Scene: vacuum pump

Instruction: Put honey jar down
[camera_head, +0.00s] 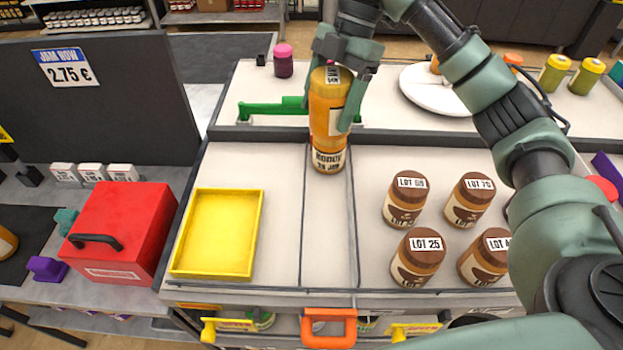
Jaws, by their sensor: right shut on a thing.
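My right gripper (342,84) reaches down from the top and is shut on the honey jar (325,122). My left gripper is not in view.
A yellow tray (262,230) lies left of the middle section. Several brown-lidded jars (417,257) stand to the right. A green-handled item (265,110) and a white plate (430,95) lie behind. A red box (125,222) stands at left. The middle section's front is clear.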

